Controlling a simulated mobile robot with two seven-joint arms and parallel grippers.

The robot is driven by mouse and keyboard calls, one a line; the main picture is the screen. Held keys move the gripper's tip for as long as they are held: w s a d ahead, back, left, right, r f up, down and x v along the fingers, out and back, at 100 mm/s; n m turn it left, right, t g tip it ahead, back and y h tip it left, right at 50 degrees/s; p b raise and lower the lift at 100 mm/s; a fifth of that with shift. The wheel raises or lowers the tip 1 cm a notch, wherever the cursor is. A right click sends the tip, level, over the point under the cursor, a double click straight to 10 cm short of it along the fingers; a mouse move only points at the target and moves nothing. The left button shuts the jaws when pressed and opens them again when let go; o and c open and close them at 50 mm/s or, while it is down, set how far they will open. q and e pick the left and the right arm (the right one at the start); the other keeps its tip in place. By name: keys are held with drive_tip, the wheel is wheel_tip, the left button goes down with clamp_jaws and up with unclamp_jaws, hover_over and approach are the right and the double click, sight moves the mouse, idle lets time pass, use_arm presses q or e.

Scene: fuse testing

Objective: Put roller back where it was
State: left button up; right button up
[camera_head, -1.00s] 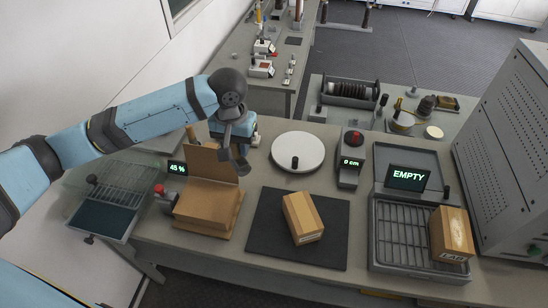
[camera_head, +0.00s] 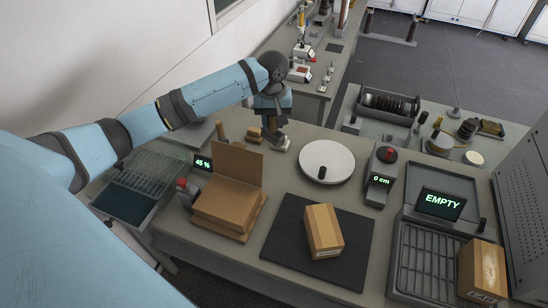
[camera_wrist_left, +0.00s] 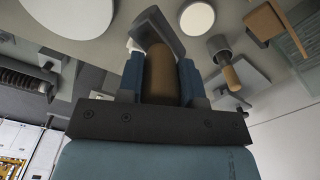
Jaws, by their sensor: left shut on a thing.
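The roller's brown rounded handle (camera_wrist_left: 158,75) is held between the blue finger pads of my left gripper (camera_wrist_left: 160,80) in the left wrist view. A grey angled part (camera_wrist_left: 158,28) shows beyond the handle; the gripped portion is partly hidden by the fingers. In the head view my left gripper (camera_head: 272,122) is over the back of the bench, left of the white round plate (camera_head: 327,162). The roller is mostly hidden there by the gripper. I cannot tell whether it touches the bench. My right gripper is not in view.
A wooden-handled tool (camera_head: 221,132) stands left of the gripper, near a grey pad (camera_head: 194,135). A cardboard box (camera_head: 228,198) with an open lid is in front. A black mat (camera_head: 284,240) carries a closed box (camera_head: 323,231). A red-button device (camera_head: 381,178) stands right.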

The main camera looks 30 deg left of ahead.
sight(271, 134)
use_arm(q)
wheel_tip(271, 134, down, 14)
drive_tip(key=shift+w+f+p, duration=0.1)
drive_tip(key=shift+f+p, duration=0.1)
drive_tip(key=shift+p, duration=0.2)
drive_tip(key=o, duration=0.9)
drive_tip(key=shift+f, duration=0.1)
wheel_tip(271, 134, up, 12)
drive_tip(key=shift+r+b, duration=0.15)
drive_tip(key=shift+b, duration=0.2)
